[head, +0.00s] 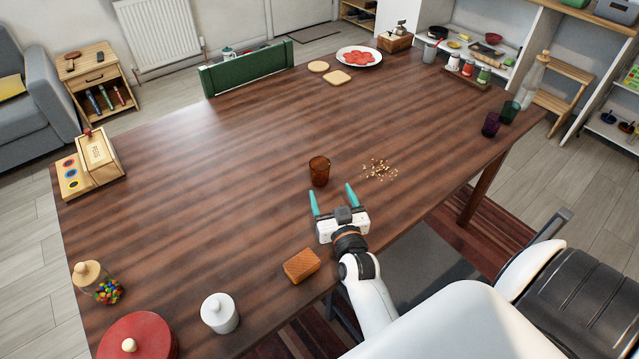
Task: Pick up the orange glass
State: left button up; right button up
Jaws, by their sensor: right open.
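The orange glass (319,171) stands upright near the middle of the wooden table (220,170). It is a see-through brownish-orange tumbler. My right gripper (332,195) is just in front of the glass, on the near side. Its two teal fingers are spread apart and point toward the glass, with nothing between them. The fingertips look a little short of the glass. My left gripper is not in view.
Crumbs (380,169) lie right of the glass. A sponge-like orange block (301,266) lies near the front edge. A white jar (219,313) and a red pot (138,338) stand front left. Purple (491,125) and green (509,112) glasses stand far right. The table's centre left is clear.

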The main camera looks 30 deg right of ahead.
aim_at(323, 175)
notch_tip(323, 175, down, 2)
jog(key=shift+f+b, duration=0.1)
jog(key=shift+b, duration=0.45)
jog(key=x, duration=1.2)
jog(key=shift+d+p, duration=0.1)
jog(key=shift+p, duration=0.2)
jog(key=shift+r, duration=0.2)
jog(key=c, duration=1.1)
